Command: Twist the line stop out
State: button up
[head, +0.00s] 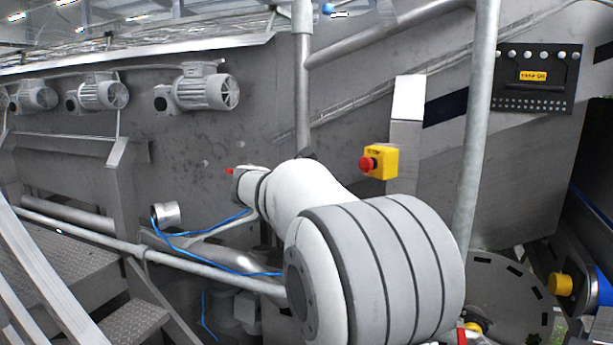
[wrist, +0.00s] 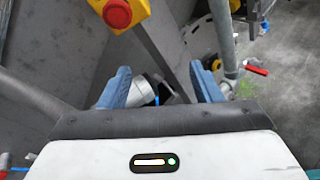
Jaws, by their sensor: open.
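The line stop is a red mushroom button (head: 367,163) on a yellow box (head: 384,162), fixed to a grey post right of my arm in the head view. In the wrist view the red button (wrist: 117,13) and part of its yellow box (wrist: 137,9) show at the top edge, cut off by the frame. My gripper (wrist: 163,76) is open, its two blue fingers wide apart with nothing held between them. The button lies beyond the left finger, apart from it. In the head view my arm hides the gripper.
A vertical grey pipe (head: 477,120) stands right of the yellow box. A sloping rail (head: 400,30) runs above it, and a black panel (head: 535,77) hangs at the upper right. Motors (head: 205,90) line the left wall. A handrail (head: 200,268) and steps (head: 135,318) are at the lower left.

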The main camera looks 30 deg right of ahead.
aim_at(363, 165)
jog(key=w+d+r+h, duration=0.1)
jog(key=d, duration=0.2)
jog(key=w+d+r+n+h, duration=0.1)
jog(key=w+d, duration=0.1)
jog(key=d, duration=0.1)
jog(key=w+d+r+n+h+p, duration=0.1)
jog(key=d+r, duration=0.1)
jog(key=d, duration=0.1)
jog(key=shift+w+d, duration=0.3)
jog(key=shift+d, duration=0.1)
